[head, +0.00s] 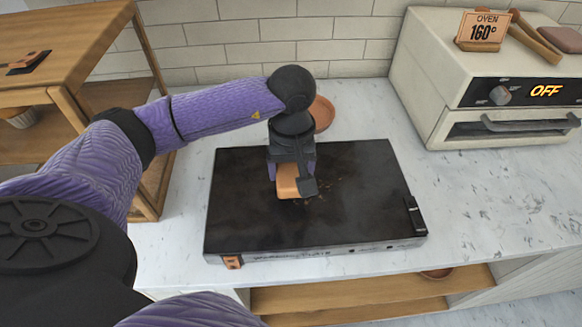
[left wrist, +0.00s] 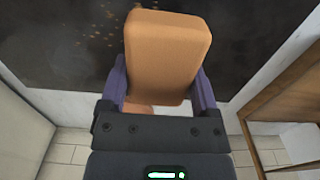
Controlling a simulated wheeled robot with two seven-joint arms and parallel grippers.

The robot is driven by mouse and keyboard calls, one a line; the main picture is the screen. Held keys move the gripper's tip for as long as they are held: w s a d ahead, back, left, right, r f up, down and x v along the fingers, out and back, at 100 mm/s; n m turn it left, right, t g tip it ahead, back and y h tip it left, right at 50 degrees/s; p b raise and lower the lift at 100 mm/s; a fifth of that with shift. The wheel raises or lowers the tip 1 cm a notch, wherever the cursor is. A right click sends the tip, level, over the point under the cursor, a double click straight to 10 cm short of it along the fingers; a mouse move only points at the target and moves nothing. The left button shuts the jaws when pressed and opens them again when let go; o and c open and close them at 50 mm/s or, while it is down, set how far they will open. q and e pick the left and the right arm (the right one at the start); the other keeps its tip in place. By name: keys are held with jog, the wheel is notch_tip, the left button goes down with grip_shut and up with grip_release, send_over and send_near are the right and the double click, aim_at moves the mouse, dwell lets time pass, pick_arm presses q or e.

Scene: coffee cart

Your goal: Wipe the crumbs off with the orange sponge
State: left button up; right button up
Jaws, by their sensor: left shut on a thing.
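The orange sponge (head: 288,183) is held in my left gripper (head: 292,180), over the middle of the dark griddle plate (head: 240,215). In the left wrist view the sponge (left wrist: 167,50) sits between the two purple fingers of my left gripper (left wrist: 163,85), which is shut on it. The sponge is at or close to the plate; I cannot tell whether it touches. Brown crumbs (head: 325,187) lie on the plate just right of the sponge. In the left wrist view crumbs (left wrist: 100,38) show left of the sponge. My right gripper is not in view.
A terracotta bowl (head: 322,113) stands behind the plate, partly hidden by my left arm. A cream oven (head: 435,85) stands at the back right and a wooden shelf (head: 62,50) at the left. The marble counter (head: 480,200) right of the plate is clear.

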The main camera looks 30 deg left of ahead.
aim_at(293, 167)
pick_arm(q)
notch_tip(293, 167, up, 3)
jog(key=shift+f+p, duration=0.1)
jog(key=shift+p, duration=0.7)
jog(key=shift+r+p, duration=0.35)
jog(key=shift+r, duration=0.2)
jog(key=shift+f, duration=0.1)
